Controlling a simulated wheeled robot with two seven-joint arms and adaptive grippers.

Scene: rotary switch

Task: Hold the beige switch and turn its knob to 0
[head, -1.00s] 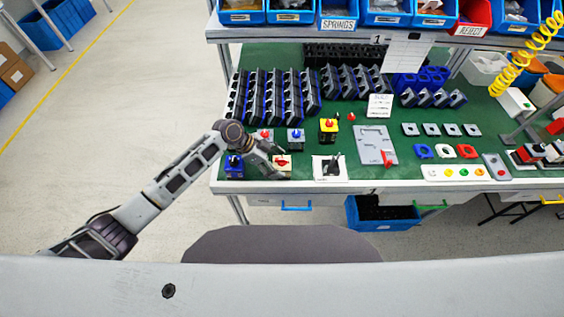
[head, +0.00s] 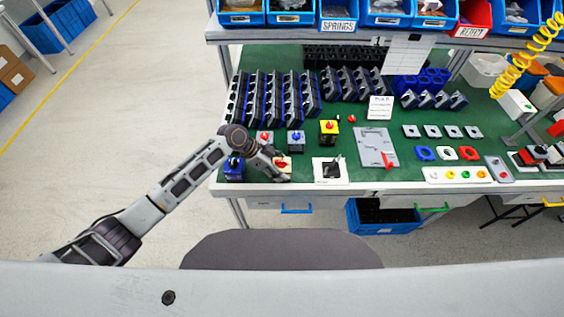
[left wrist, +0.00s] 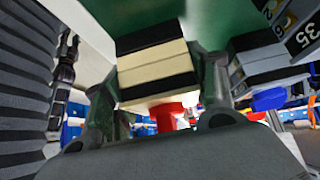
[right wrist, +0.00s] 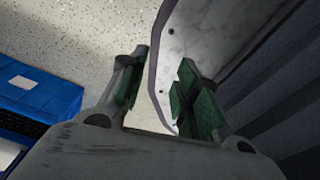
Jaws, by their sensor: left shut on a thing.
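The beige switch (head: 287,167) with its red knob (head: 282,160) stands near the front left edge of the green table (head: 305,205). My left gripper (head: 280,172) is at it and partly hides it. In the left wrist view the beige body (left wrist: 155,68) sits between the two fingers, with the red knob (left wrist: 168,114) on the palm side. The left gripper (left wrist: 158,95) is shut on the body. The knob's pointer and scale cannot be read. My right gripper (right wrist: 160,92) is open and empty, away from the table.
A blue switch (head: 234,170) stands left of the beige one. Grey switches (head: 296,140) and a yellow one (head: 328,130) stand behind it. A black-handled switch on a white plate (head: 329,170) is to the right. Racks of dark modules (head: 275,95) fill the back.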

